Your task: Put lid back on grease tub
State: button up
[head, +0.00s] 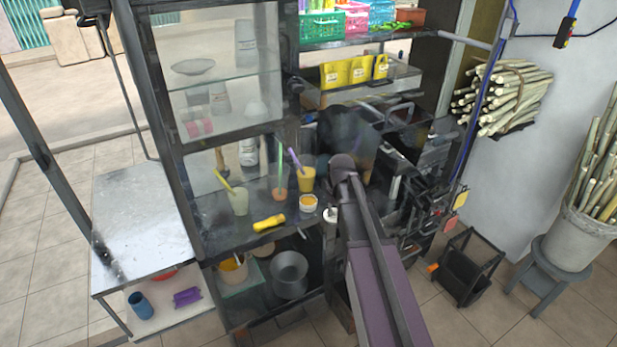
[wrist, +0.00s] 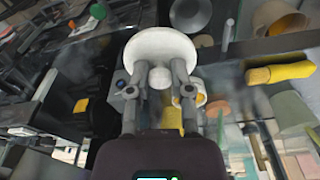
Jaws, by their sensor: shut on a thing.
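My gripper (wrist: 160,80) is shut on the small round knob of a white lid (wrist: 160,45) in the wrist view. The lid is held out beyond the fingertips, its wide disc showing above the knob. A small white tub with yellow-orange contents, seemingly the grease tub (head: 308,203), stands open on the cabinet shelf in the head view. In the wrist view the tub (wrist: 200,99) is partly hidden behind my right finger. The lid is beside it, not on it. In the head view my arm hides most of the gripper.
A yellow cup (head: 306,179), a pale cup (head: 239,201), an orange pot (head: 280,194) and a yellow-handled tool (head: 269,222) share the shelf near the tub. A grey pot (head: 289,274) stands below. A dark crate (head: 470,267) is on the floor.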

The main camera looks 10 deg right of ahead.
jog(key=w+a+r+p, duration=0.2)
jog(key=w+a, duration=0.1)
jog(key=w, duration=0.3)
jog(key=w+a+r+p, duration=0.2)
jog(key=w+a, duration=0.1)
jog(key=w, duration=0.3)
jog(key=shift+r, duration=0.3)
jog(key=shift+f, duration=0.1)
jog(key=shift+f+b, duration=3.1)
jog(key=shift+b, duration=0.05)
jog(key=shift+f, duration=0.2)
dwell(0.4)
jog(key=o, duration=0.8)
